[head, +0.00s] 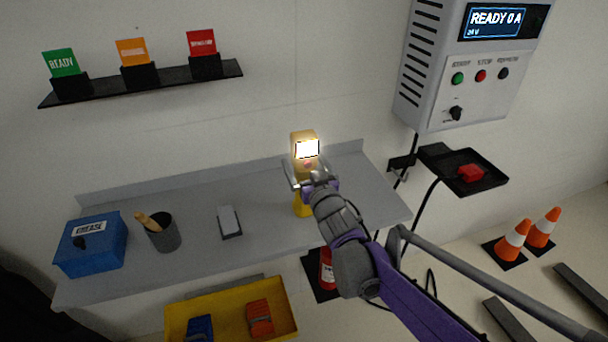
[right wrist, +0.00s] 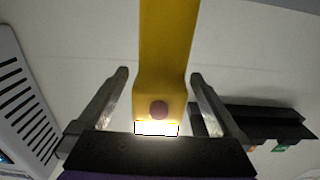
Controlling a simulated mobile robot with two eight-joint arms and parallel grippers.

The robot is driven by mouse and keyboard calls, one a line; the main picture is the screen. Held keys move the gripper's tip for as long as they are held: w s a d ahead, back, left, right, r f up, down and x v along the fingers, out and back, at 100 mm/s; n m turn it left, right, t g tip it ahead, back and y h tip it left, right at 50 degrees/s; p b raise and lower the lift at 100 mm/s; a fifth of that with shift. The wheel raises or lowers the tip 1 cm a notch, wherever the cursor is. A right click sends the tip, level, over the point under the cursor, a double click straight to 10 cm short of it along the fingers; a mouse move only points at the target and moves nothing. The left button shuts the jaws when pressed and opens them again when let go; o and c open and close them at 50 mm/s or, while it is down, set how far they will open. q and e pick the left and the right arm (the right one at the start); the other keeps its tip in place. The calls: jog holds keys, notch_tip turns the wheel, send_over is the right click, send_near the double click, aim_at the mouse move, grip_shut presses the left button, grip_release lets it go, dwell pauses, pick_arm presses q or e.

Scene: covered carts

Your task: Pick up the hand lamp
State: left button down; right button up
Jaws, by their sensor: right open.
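The hand lamp (head: 305,149) is yellow with a lit white panel and a reddish round button. It stands upright on the grey bench at the back, near its right end. My right gripper (head: 311,178) is at the lamp's middle, in front of it, and hides part of its body. In the right wrist view the lamp (right wrist: 166,50) runs between the two spread fingers of my right gripper (right wrist: 160,76). A gap shows on each side, so the jaws are open around it. My left gripper is in neither view.
The bench (head: 270,225) also holds a blue box (head: 92,248), a dark cup (head: 163,238) and a small grey block (head: 229,220). A shelf (head: 150,84) with coloured cards hangs above. A grey control box (head: 470,65) and black tray (head: 490,184) are right.

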jog(key=shift+w, duration=0.15)
grip_shut()
dwell(0.4)
